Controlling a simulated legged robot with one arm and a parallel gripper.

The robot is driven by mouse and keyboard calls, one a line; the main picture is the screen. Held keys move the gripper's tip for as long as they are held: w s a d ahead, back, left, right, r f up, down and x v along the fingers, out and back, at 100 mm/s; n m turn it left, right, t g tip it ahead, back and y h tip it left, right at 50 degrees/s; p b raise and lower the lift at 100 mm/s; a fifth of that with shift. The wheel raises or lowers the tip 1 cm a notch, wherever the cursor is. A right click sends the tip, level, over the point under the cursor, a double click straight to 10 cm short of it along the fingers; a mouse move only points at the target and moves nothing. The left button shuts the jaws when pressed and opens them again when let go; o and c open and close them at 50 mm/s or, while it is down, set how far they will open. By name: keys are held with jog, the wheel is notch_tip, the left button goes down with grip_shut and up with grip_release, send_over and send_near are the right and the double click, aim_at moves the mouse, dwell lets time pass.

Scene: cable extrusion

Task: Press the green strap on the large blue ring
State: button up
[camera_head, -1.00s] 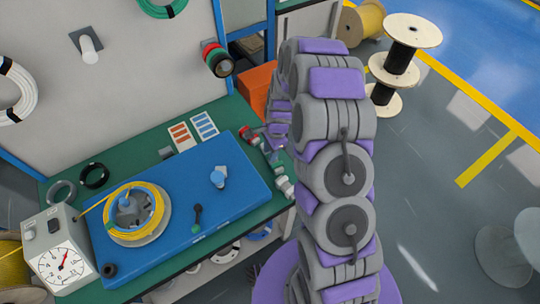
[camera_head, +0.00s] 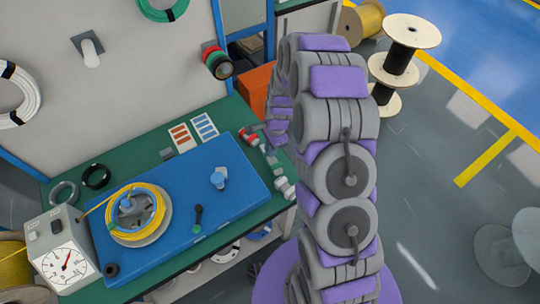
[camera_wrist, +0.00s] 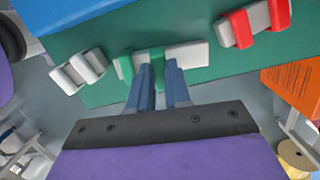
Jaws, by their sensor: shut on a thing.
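My gripper (camera_wrist: 159,72) has its two blue fingers around a green strap (camera_wrist: 157,58). The strap stands at a white holder (camera_wrist: 185,55) on the green bench top, and I cannot tell whether it touches it. A second green strap (camera_wrist: 125,67) is at the holder's left end. In the head view my arm hides much of the gripper at the bench's right edge. A blue coil (camera_head: 262,232) shows partly below the bench; I cannot tell if it is the large blue ring.
A red-strap holder (camera_wrist: 254,22) is right of my gripper and a white one (camera_wrist: 78,72) left. The blue machine (camera_head: 180,205) carries a yellow coil (camera_head: 157,215) and stands on the green bench (camera_head: 135,150). An orange box (camera_head: 257,88) is behind.

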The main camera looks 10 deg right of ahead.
notch_tip(320, 180, up, 5)
jog(key=shift+r+p, duration=0.15)
jog(key=shift+p, duration=1.05)
jog(key=shift+a, duration=0.1)
